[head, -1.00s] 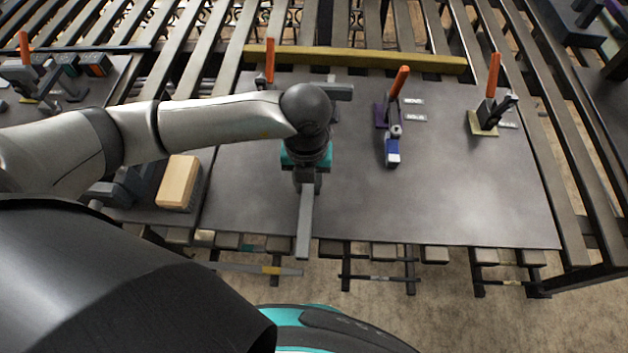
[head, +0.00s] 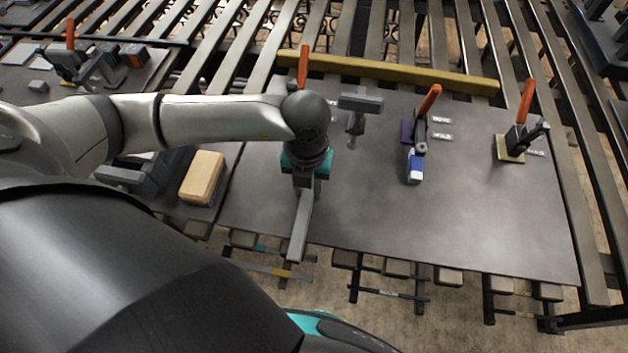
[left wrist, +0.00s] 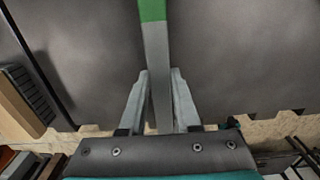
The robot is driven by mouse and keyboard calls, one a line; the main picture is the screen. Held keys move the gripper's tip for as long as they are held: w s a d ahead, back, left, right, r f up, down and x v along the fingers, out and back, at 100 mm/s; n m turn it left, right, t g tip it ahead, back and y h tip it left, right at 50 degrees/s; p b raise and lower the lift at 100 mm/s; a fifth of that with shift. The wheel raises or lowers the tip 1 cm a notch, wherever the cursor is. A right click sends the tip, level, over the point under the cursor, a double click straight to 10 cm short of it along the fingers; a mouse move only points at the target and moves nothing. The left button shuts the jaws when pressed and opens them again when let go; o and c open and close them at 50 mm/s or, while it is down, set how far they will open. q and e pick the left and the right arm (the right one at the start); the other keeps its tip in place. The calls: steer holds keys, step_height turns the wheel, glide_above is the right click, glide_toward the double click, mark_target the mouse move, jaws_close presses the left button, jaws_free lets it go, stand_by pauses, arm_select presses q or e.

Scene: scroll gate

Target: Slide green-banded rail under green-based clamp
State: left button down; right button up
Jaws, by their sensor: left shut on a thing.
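My left gripper (head: 303,180) is over the grey panel's left part, pointing down, and shut on a grey rail (head: 299,228). The rail's near end reaches past the panel's front edge. In the left wrist view the rail (left wrist: 155,45) runs between the two fingers (left wrist: 160,85), and its green band (left wrist: 152,10) shows beyond the fingertips. An orange-handled clamp (head: 303,66) stands behind my arm; its base is hidden, so I cannot tell its colour. Two other orange-handled clamps stand to the right, one on a purple base (head: 406,130), one on a yellowish base (head: 509,150).
A grey T-shaped fixture (head: 360,104) stands right of my gripper. A yellow bar (head: 390,72) runs along the panel's back. A tan block (head: 203,177) lies to the left. The panel (head: 470,220) is bare at the front right.

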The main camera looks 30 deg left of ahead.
mark_target(276, 192)
arm_select(q)
steer(key=shift+s+a, duration=0.35)
steer(key=shift+a, duration=0.75)
steer(key=shift+s+a, duration=0.3)
steer(key=shift+a, duration=0.8)
steer(key=shift+s+a, duration=0.35)
steer(key=shift+a, duration=0.75)
steer(key=c, duration=0.5)
jaws_free()
steer(key=shift+c, duration=0.2)
steer(key=shift+r, duration=0.1)
step_height(276, 192, up, 15)
steer(key=p, duration=0.1)
